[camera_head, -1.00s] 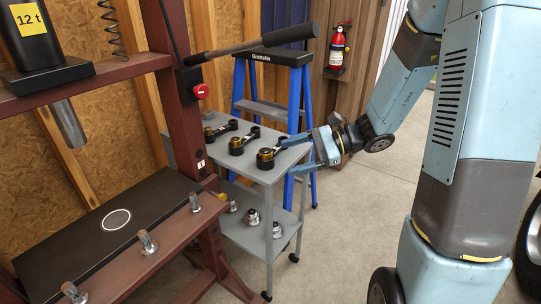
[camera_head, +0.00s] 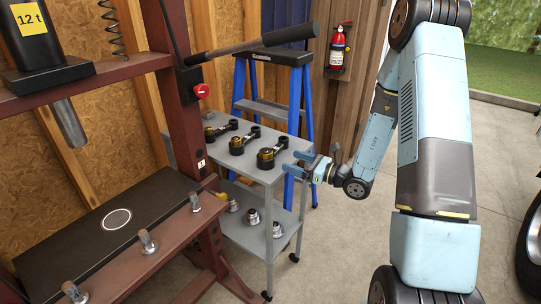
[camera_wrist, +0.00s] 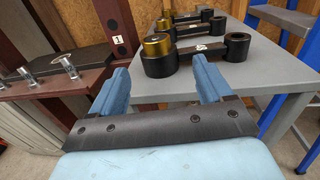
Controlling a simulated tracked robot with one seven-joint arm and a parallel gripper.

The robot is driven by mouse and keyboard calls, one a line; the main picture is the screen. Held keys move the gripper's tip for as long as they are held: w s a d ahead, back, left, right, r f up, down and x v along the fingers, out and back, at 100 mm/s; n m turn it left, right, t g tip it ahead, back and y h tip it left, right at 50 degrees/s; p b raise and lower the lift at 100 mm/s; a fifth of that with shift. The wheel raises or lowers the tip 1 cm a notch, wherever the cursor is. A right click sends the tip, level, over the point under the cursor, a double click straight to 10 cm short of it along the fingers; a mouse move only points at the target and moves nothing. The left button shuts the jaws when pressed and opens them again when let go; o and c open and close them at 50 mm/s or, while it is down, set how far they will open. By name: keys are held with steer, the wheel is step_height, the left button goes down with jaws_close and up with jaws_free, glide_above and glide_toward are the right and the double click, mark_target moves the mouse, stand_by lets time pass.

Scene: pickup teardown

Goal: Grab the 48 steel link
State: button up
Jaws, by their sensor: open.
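Three black links with brass-coloured ends lie in a row on the grey cart top (camera_head: 222,158). The nearest link (camera_head: 272,156) is closest to my gripper (camera_head: 297,163); the middle link (camera_head: 246,141) and far link (camera_head: 220,130) lie beyond it. In the wrist view, the nearest link (camera_wrist: 195,60) lies just ahead of my open, empty gripper (camera_wrist: 162,82), its brass end left and its plain ring end right. It has a small white label, too small to read, so I cannot tell which link is 48. The jaws are apart from it.
Metal sleeves (camera_head: 252,216) stand on the cart's lower shelf. The red press frame (camera_head: 185,100) and its black plate (camera_head: 90,240) are at left. A blue ladder (camera_head: 293,100) stands behind the cart, with an extinguisher (camera_head: 338,50) on the wall.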

mark_target(272, 155)
steer(key=x, duration=0.6)
steer(key=shift+a, duration=0.15)
steer(key=shift+x, duration=2.6)
steer(key=shift+s+r, duration=0.15)
steer(key=shift+c, duration=0.2)
steer(key=shift+s, duration=0.1)
jaws_close()
